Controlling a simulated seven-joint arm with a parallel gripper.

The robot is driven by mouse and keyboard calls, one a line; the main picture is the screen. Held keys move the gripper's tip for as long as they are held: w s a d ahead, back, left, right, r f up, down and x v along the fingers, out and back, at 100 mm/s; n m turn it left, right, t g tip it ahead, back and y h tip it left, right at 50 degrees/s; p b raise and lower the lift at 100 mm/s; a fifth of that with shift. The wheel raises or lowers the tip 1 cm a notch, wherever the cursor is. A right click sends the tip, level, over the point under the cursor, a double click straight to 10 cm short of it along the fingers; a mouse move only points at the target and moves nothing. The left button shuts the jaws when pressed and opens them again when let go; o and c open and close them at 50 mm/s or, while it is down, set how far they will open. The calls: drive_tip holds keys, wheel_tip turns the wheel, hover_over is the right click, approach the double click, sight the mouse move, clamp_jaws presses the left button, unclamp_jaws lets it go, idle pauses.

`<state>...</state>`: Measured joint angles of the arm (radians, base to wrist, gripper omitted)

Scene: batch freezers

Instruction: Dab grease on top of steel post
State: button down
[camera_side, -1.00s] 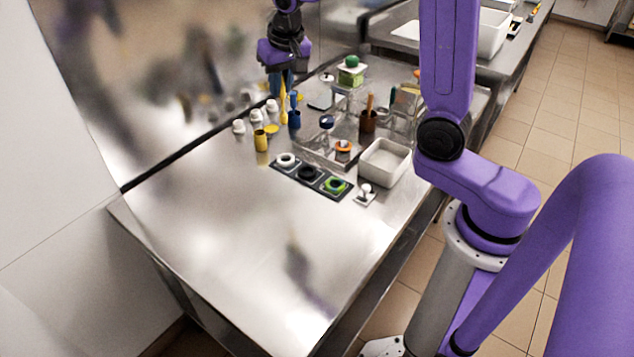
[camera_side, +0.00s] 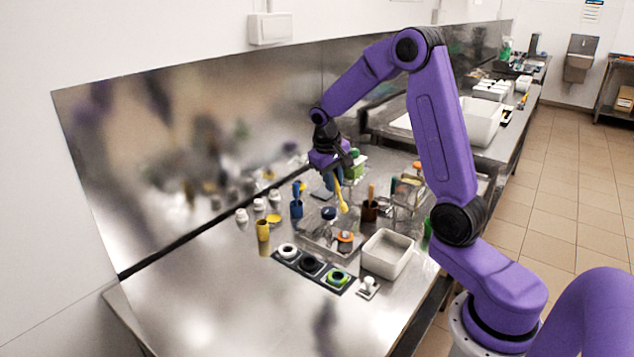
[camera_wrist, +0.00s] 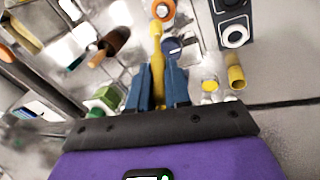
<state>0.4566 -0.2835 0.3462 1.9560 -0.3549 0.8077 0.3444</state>
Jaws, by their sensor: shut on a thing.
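My gripper (camera_side: 333,176) is shut on a yellow brush-like tool (camera_side: 342,198), which points down over the steel tray (camera_side: 320,246). In the wrist view the blue fingers (camera_wrist: 157,98) clamp the yellow tool (camera_wrist: 156,55), its far end close to an orange ring (camera_wrist: 163,10) with a pale centre. The orange ring (camera_side: 345,237) sits at the tray, below the tool in the side view; whether they touch is unclear. A pale, round-topped post (camera_side: 368,283) stands on a small plate at the front. I cannot tell which is the steel post. Grease on the tip cannot be made out.
A yellow cup (camera_side: 263,230), a yellow disc (camera_side: 274,219) and white bottles stand left. A blue cup (camera_side: 296,209) holds a blue tool. A brown cup (camera_side: 370,211) and white bin (camera_side: 387,254) stand right; a dark three-ring block (camera_side: 312,267) is in front. The left front table is clear.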

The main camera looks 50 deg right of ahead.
drive_tip(key=x, duration=0.6)
drive_tip(key=shift+a+f, duration=0.25)
drive_tip(key=shift+f, duration=0.1)
drive_tip(key=shift+s+f, duration=0.1)
drive_tip(key=shift+f, duration=0.45)
idle(1.8)
wheel_tip(320, 180, up, 7)
idle(1.0)
